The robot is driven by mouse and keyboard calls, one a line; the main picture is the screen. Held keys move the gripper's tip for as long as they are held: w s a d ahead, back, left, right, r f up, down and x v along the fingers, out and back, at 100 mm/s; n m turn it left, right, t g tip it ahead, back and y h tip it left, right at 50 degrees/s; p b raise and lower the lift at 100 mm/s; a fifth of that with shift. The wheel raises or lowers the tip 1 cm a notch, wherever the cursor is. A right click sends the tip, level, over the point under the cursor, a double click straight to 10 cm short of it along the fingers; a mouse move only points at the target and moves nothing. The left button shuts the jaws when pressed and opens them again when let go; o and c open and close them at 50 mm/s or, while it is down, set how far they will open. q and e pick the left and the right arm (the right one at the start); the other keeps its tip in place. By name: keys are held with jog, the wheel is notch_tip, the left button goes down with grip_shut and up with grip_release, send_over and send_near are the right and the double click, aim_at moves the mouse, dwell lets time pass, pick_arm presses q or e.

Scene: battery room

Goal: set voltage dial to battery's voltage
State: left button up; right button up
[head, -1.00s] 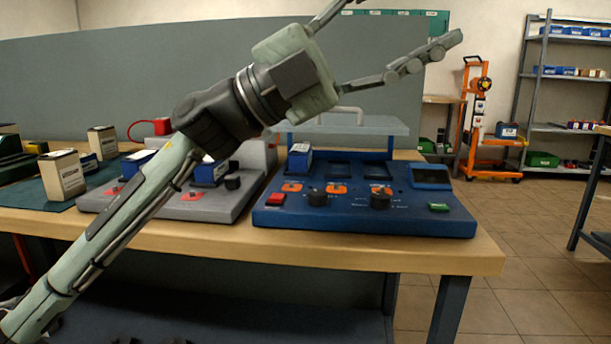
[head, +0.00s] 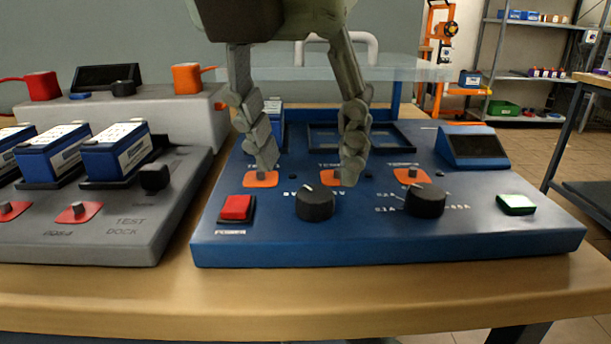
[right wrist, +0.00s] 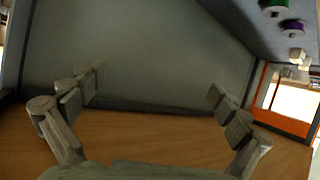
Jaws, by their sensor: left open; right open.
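The blue charger (head: 270,230) stands on the wooden table. Its left black dial (head: 315,203) has partly hidden markings ending in V; its white pointer line seems to point up and left. The right black dial (head: 425,201) has markings in A. A blue battery (head: 273,117) sits in the charger's left bay, partly hidden behind my left gripper; its label is not readable. My left gripper (head: 310,160) is open and empty, fingers pointing down, above and behind the left dial. My right gripper (right wrist: 153,88) is open and empty in the right wrist view.
The charger also has a red power button (head: 236,208), a green button (head: 516,204) and a dark display (head: 474,146). A grey test dock (head: 130,215) with several blue batteries stands at left. Shelves (head: 530,70) stand at the back right.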

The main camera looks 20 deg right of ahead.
aim_at(313, 193)
pick_arm(q)
jog(key=shift+x, duration=2.35)
pick_arm(e)
jog(key=shift+w+a+r+t, duration=0.2)
jog(key=shift+a+r+t, duration=0.1)
jog(key=shift+r, duration=0.15)
pick_arm(q)
jog(key=shift+c, duration=0.2)
